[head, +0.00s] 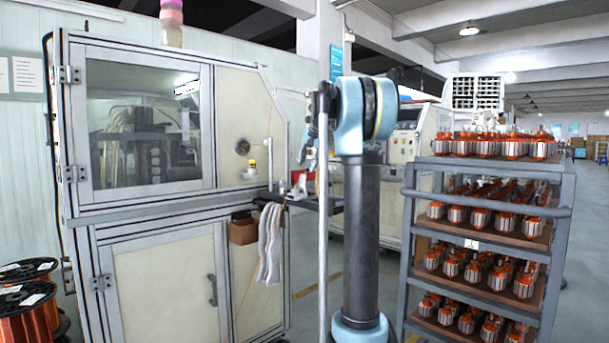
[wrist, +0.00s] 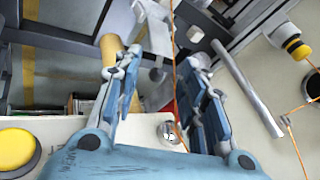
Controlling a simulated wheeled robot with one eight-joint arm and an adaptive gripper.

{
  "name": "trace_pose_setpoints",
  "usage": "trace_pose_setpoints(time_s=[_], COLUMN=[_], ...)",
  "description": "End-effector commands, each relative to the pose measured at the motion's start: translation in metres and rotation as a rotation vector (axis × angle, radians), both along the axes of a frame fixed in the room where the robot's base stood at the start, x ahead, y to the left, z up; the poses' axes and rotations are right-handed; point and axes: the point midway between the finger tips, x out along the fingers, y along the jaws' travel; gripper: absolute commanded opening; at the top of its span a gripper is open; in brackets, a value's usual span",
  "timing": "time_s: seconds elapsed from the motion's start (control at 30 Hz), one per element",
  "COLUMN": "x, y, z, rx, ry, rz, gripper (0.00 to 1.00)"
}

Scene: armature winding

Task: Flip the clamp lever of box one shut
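My gripper (wrist: 163,60) is in the wrist view with its two blue fingers apart. Between and beyond them are grey-white metal parts and a narrow red piece (wrist: 183,108); I cannot tell whether a finger touches them. No part is clearly readable as the clamp lever or as box one. In the head view a small red fixture (head: 299,184) stands on a dark shelf (head: 325,206) at the machine's right side. My gripper (head: 308,155) shows there only in small part, above the shelf and left of my arm.
The winding machine cabinet (head: 150,225) fills the left. A yellow-topped button (wrist: 297,48) sits on its panel. A grey bar (wrist: 248,88) lies right of my fingers. A cloth (head: 270,245) hangs below the shelf. A rack (head: 487,225) of armatures stands at right.

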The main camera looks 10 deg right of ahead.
Motion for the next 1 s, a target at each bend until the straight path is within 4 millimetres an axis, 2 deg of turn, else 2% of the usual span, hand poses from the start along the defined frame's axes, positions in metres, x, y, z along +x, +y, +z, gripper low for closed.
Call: trace_pose_setpoints(time_s=[0.1,0.3,0.73,0.9,1.0], x=[0.010,0.021,0.025,0.025,0.026], y=[0.003,0.006,0.007,0.007,0.007], z=[-0.017,-0.035,-0.041,-0.041,-0.041], rx=[0.000,0.000,-0.001,0.000,0.001], ry=[0.000,0.000,0.000,-0.001,-0.002], rz=[0.000,0.000,0.001,0.000,0.000], gripper=[0.38,0.38,0.38,0.00,0.00])
